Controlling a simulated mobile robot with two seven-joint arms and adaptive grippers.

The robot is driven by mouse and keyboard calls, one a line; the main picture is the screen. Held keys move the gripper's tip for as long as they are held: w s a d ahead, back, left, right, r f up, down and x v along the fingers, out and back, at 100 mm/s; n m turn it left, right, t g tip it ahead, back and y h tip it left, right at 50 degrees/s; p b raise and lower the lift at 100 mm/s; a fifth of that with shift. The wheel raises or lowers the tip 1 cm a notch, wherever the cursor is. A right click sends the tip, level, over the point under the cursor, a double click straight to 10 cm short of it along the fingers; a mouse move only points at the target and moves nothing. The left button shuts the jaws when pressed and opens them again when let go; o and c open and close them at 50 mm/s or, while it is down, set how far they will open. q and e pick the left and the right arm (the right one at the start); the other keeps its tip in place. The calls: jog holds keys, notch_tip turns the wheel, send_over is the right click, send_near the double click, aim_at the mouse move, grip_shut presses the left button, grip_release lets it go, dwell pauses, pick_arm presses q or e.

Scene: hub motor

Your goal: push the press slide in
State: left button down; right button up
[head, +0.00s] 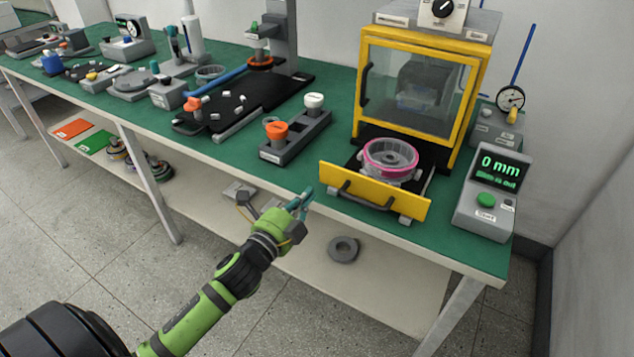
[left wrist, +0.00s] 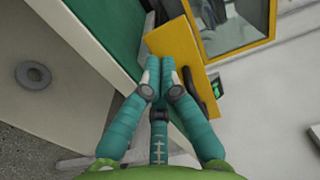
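The press slide (head: 375,192) is out in front of the yellow-framed press (head: 420,85). It has a yellow front panel with a dark bar handle (head: 370,199). On the slide sits a hub part with a pink ring (head: 391,158). My left gripper (head: 306,196) is just left of the slide's front panel, near the table's front edge. In the left wrist view my left gripper (left wrist: 162,65) has its teal fingertips together with nothing seen between them. The yellow panel (left wrist: 175,45) lies just beyond the tips; contact cannot be told. My right gripper is not in view.
A control box (head: 487,195) reads "0 mm" and "Slide is out", right of the slide. A dark block (head: 297,138) with orange and white knobs stands left of the press. A grey ring (head: 343,249) lies on the lower shelf. Floor in front is clear.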

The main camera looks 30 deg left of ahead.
aim_at(323, 177)
pick_arm(q)
jog(key=w, duration=0.5)
jog(key=shift+d, duration=0.1)
jog(key=shift+w, duration=2.3)
jog(key=shift+s+f, duration=0.1)
jog(key=shift+s, duration=0.05)
